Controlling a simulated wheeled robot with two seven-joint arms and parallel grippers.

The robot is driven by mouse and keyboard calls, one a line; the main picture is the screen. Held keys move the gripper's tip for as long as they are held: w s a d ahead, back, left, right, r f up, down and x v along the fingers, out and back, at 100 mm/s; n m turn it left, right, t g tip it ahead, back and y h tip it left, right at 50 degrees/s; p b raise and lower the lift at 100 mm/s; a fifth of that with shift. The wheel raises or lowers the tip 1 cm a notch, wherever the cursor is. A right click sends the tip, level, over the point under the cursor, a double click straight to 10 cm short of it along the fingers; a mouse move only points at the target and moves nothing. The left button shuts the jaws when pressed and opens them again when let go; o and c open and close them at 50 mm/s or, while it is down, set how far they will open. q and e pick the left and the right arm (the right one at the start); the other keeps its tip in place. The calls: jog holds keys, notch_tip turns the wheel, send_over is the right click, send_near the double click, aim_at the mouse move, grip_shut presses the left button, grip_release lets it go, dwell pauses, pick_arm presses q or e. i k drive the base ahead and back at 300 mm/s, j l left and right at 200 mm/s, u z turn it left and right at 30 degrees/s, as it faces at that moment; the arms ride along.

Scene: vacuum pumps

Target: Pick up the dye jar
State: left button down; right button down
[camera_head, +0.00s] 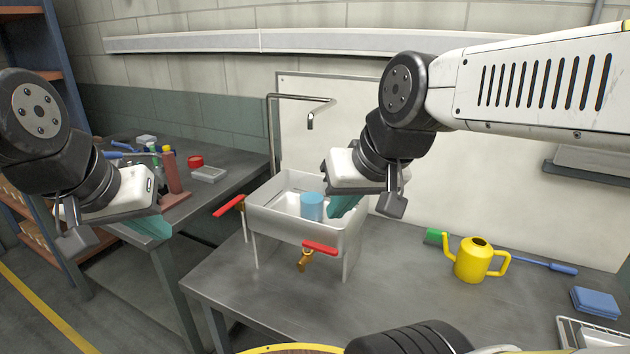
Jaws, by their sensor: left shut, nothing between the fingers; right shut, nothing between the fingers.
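No jar is plainly marked as dye. The likeliest one is a light blue cylinder (311,207) standing upright in the metal sink (289,229) at the middle. My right gripper (343,207) is shut and empty, with teal fingertips just right of the blue cylinder over the sink. I cannot tell whether they touch. My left gripper (150,226) is shut and empty at the left, in front of the back table's edge. A small red round item (195,161) sits on the back table; it is too small to identify.
Red-handled valves (320,248) stick out from the sink. The front table (300,309) is clear in front.

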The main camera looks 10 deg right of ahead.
aim_at(311, 189)
jog(key=j+z, duration=0.35)
jog(key=j, duration=0.35)
jog(key=j+z, duration=0.4)
jog(key=j, duration=0.3)
